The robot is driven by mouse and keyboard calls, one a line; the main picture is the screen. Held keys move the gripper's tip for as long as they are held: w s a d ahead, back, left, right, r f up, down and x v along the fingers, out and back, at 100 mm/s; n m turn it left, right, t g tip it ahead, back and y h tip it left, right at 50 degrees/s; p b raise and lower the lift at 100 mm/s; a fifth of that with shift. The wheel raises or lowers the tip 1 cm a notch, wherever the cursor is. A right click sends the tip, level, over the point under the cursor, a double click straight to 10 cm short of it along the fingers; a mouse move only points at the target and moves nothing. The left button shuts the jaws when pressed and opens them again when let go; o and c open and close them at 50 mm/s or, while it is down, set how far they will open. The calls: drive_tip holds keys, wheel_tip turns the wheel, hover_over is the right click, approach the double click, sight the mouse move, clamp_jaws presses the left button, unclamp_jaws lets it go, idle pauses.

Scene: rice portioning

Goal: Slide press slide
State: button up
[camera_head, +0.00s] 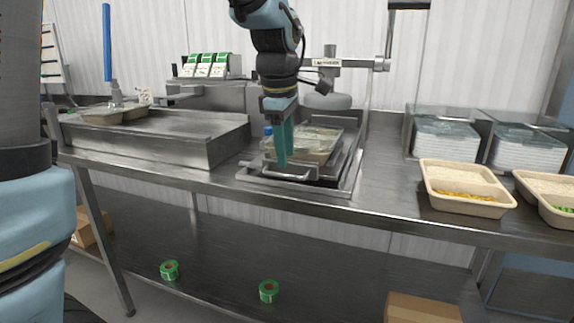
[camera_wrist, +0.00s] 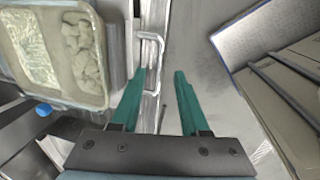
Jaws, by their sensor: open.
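The press slide (camera_head: 325,182) is a metal tray on the steel table under the press. A light metal handle (camera_head: 290,177) runs along its front edge. A tan two-compartment food tray (camera_head: 312,152) sits in the slide; its filled compartments also show at the upper left of the wrist view. My gripper (camera_head: 281,163) points down at the slide's handle, with teal fingers. In the wrist view my gripper (camera_wrist: 160,74) is open, and the handle (camera_wrist: 159,60) reaches between the fingertips. Whether either finger touches it cannot be told.
A press arm with a lever (camera_head: 380,62) stands behind the slide. Two filled trays (camera_head: 465,205) (camera_head: 552,212) lie at the table's right, before stacked lids (camera_head: 445,140). A raised metal counter (camera_head: 215,150) is at the left. The table between slide and trays is clear.

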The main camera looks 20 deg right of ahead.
drive_tip(key=shift+w+d+f, duration=0.1)
drive_tip(key=shift+w+f, duration=0.05)
drive_tip(key=shift+f, duration=0.85)
drive_tip(key=shift+w+d+f, duration=0.1)
drive_tip(key=shift+f, duration=0.9)
drive_tip(key=shift+c, duration=0.3)
clamp_jaws()
